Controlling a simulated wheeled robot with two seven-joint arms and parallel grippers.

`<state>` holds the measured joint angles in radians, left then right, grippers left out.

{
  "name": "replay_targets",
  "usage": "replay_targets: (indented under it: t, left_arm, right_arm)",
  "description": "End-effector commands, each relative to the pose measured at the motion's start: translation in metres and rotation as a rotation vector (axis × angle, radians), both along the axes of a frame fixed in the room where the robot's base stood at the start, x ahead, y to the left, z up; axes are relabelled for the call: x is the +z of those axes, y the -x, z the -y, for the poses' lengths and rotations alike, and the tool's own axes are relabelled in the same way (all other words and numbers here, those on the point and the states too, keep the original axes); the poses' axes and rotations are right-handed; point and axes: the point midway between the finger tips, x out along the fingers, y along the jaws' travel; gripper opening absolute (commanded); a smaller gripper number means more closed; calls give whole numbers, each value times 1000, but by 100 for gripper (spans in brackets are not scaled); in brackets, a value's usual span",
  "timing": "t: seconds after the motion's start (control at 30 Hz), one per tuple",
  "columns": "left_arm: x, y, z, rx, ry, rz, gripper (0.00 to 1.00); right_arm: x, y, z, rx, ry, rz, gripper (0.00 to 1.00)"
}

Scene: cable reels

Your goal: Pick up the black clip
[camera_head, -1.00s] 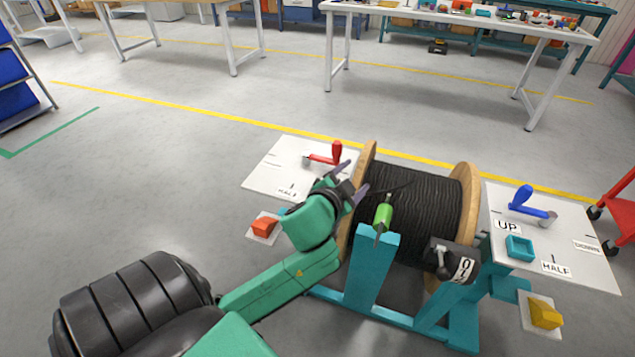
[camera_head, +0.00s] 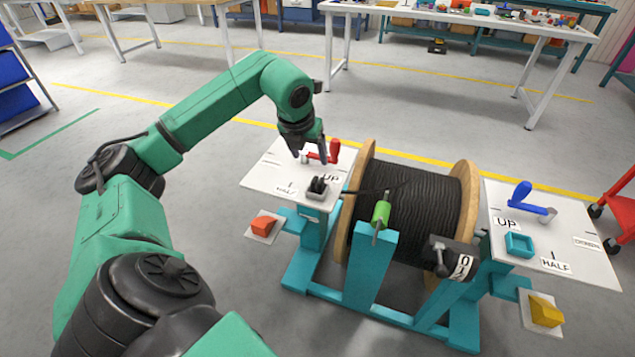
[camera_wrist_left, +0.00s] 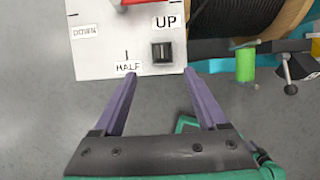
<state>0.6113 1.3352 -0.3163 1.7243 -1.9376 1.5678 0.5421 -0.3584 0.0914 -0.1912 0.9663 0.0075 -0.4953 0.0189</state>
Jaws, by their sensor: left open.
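The black clip (camera_head: 318,185) stands in a small grey square holder near the front edge of the left white panel. It also shows in the left wrist view (camera_wrist_left: 162,52), beside the UP label and beyond my fingertips. My left gripper (camera_head: 309,157) points down over the same panel, a little behind and above the clip, next to the red lever. In the left wrist view my left gripper (camera_wrist_left: 160,76) has its two purple fingers wide apart, with nothing between them. My right gripper is not in view.
A red lever (camera_head: 334,151) stands on the left white panel (camera_head: 264,172). Right of it, a black cable reel (camera_head: 425,215) with wooden flanges sits on a teal stand. A green handle (camera_head: 381,213) rises before it. An orange block (camera_head: 263,226) lies at the left.

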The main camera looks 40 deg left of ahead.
Motion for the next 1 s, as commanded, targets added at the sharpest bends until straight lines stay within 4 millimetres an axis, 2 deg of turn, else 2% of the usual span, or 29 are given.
replay_targets:
  t: [0.03,0.1,0.2,0.37,0.53,0.63,0.83,0.97,1.0]
  left_arm:
    - [-15,-4,-1,-1,4,-5,75]
    - [-33,-11,-2,-3,5,-5,75]
    - [-53,-20,-5,-4,6,-2,75]
    - [-73,-27,-7,-6,6,-1,75]
    - [-104,-38,-10,-6,8,-1,75]
    - [-114,-43,-12,-7,6,0,75]
    - [-114,-43,-12,-7,4,0,75]
    - [-114,-43,-12,-7,5,1,25]
    - [-114,-43,-12,-7,4,0,10]
  right_arm:
    - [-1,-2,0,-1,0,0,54]
    - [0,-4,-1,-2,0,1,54]
    - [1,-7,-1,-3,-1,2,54]
    - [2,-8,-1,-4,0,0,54]
    - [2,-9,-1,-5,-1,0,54]
    - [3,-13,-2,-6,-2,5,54]
    - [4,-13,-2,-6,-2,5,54]
    - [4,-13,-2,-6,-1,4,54]
    - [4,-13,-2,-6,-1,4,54]
